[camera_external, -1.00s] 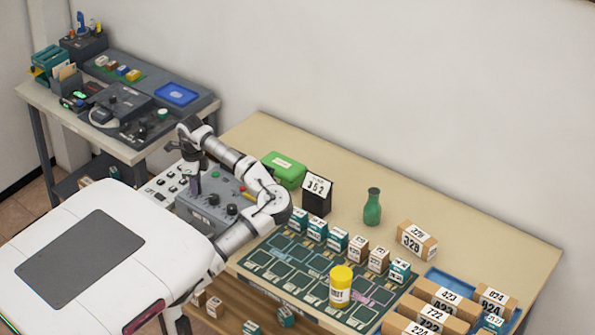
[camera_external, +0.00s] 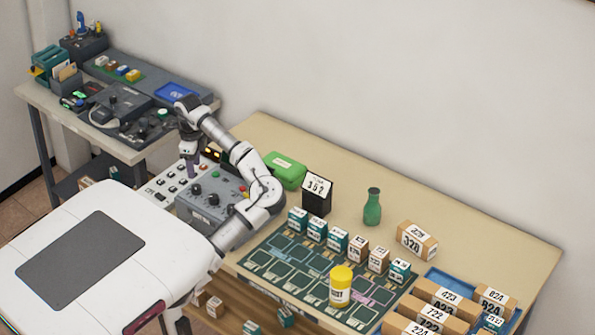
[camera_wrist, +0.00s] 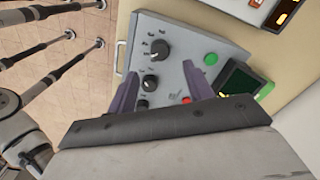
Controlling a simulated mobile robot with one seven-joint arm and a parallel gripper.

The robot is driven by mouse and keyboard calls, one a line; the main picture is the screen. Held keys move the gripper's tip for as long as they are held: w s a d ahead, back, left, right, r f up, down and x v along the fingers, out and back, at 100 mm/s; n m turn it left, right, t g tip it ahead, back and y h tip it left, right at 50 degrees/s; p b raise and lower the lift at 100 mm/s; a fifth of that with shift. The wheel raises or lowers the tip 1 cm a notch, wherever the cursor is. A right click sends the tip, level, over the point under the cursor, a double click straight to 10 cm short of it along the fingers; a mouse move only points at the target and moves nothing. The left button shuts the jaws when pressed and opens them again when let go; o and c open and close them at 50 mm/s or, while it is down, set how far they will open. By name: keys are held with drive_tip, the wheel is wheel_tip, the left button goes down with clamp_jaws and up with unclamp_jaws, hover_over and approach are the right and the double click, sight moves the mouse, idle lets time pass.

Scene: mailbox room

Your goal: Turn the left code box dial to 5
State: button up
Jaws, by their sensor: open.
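The grey code box (camera_external: 225,188) sits at the left end of the long table, with a row of black dials on its sloped face. The left dial (camera_external: 196,188) is at the upper end of the row in the wrist view (camera_wrist: 159,49), with a pale pointer mark; its number is too small to read.
A green button (camera_wrist: 211,59), a red button (camera_wrist: 186,100) and a dark screen (camera_wrist: 240,82) lie beside the dials. A white button panel (camera_external: 168,185) is to the left. A green case (camera_external: 285,170) and a black number stand (camera_external: 317,195) are to the right.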

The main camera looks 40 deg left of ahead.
wheel_tip(320, 180, up, 6)
drive_tip(key=shift+r, duration=0.2)
idle(0.4)
